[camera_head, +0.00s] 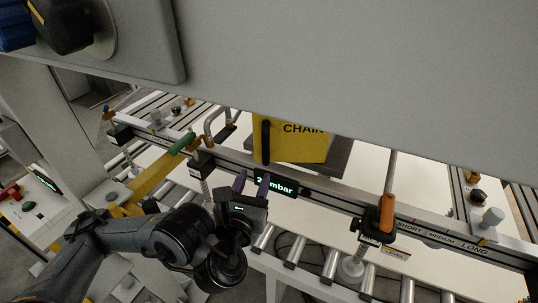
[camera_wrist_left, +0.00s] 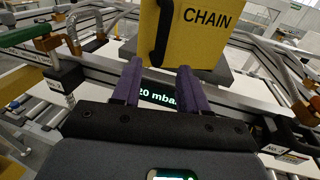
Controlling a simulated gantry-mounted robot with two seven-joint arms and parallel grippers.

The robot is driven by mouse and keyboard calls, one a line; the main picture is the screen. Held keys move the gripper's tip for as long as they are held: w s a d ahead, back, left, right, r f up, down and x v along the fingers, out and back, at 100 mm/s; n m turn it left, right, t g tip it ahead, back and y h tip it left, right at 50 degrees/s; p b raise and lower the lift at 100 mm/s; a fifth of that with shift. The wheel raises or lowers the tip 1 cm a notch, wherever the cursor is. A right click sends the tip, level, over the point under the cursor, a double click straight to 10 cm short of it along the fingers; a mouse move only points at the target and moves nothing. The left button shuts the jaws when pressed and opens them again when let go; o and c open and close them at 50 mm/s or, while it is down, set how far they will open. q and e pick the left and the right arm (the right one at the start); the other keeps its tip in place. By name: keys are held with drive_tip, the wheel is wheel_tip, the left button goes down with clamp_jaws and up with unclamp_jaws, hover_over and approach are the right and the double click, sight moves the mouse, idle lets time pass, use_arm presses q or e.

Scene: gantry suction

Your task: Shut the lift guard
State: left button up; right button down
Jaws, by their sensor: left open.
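A yellow panel lettered CHAIN (camera_head: 300,142), with a black upright handle on its left side, hangs below the large grey housing. I take it for the lift guard, but its far side and hinge are hidden, and I cannot tell how far it is open. It also shows at the top of the left wrist view (camera_wrist_left: 205,38). My left gripper (camera_head: 251,181) is open and empty, with its purple fingers pointing at the panel. In the left wrist view the fingers (camera_wrist_left: 160,68) are just below the black handle and appear apart from it. My right gripper is not in view.
A beam with a lit mbar display (camera_head: 276,186) runs behind my fingers. An orange-handled lever (camera_head: 386,213) stands to the right, and a yellow arm with a green grip (camera_head: 182,143) to the left. Conveyor rollers (camera_head: 330,265) lie below. The grey housing (camera_head: 360,60) fills the top.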

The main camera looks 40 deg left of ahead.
sight(265, 150)
use_arm(q)
drive_tip(key=b+x, duration=0.4)
drive_tip(key=x, duration=0.1)
drive_tip(key=r+b+x, duration=0.1)
drive_tip(key=b+x, duration=0.1)
drive_tip(key=x, duration=0.1)
drive_tip(key=shift+w, duration=0.2)
drive_tip(key=shift+w+a+b, duration=0.25)
drive_tip(key=shift+w+b, duration=0.35)
drive_tip(key=shift+w+a+b, duration=0.35)
drive_tip(key=shift+w+b, duration=0.15)
drive_tip(key=shift+w, duration=0.15)
clamp_jaws()
